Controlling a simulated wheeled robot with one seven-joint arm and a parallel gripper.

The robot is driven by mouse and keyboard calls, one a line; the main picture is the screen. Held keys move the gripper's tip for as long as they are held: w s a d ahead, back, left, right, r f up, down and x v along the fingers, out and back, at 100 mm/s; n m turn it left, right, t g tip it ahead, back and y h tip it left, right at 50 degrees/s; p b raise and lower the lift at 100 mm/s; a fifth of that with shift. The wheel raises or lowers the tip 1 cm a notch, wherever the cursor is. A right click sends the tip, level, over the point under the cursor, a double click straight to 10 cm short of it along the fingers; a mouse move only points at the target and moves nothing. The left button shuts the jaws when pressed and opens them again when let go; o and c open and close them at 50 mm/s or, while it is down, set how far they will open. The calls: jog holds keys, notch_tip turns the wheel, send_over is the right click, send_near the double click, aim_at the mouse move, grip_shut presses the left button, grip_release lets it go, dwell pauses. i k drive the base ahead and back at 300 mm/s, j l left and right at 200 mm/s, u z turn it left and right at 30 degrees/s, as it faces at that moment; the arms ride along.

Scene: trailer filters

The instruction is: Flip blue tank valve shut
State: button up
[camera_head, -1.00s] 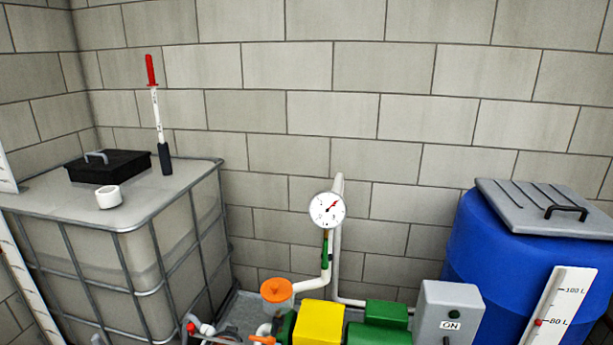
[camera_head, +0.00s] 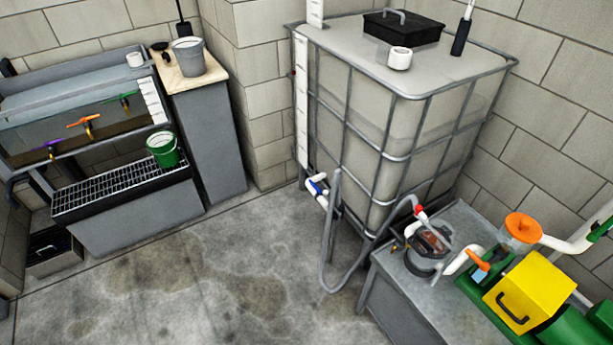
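A valve with a blue handle (camera_head: 317,188) sits on a white outlet pipe low at the front left corner of the white caged tank (camera_head: 385,120). The handle is small in this view, and I cannot tell whether the valve is open or shut. A grey hose (camera_head: 328,245) hangs from near this outlet, loops close to the floor and rises to the pump bench. The blue barrel is out of view now. My gripper is not in view.
A bench (camera_head: 395,300) with a pump and a yellow box (camera_head: 522,298) stands at the right. A sink with a black grate (camera_head: 125,187) and a green bucket (camera_head: 163,150) stands at the left. The concrete floor (camera_head: 215,275) between is clear.

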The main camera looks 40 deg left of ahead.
aim_at(318, 190)
jog(key=i+j+z, duration=0.2)
jog(key=j, duration=1.7)
jog(key=j+z, duration=0.2)
jog(key=j, duration=1.7)
jog(key=i+j, duration=0.15)
jog(key=j, duration=0.25)
jog(key=i+j, duration=0.1)
jog(key=j, duration=0.25)
jog(key=i+j+z, duration=0.1)
jog(key=j, duration=0.3)
jog(key=i+j, duration=0.15)
jog(key=j, duration=0.25)
jog(key=i+j, duration=0.1)
jog(key=j, duration=0.3)
jog(key=i+j+z, duration=0.1)
jog(key=j, duration=0.3)
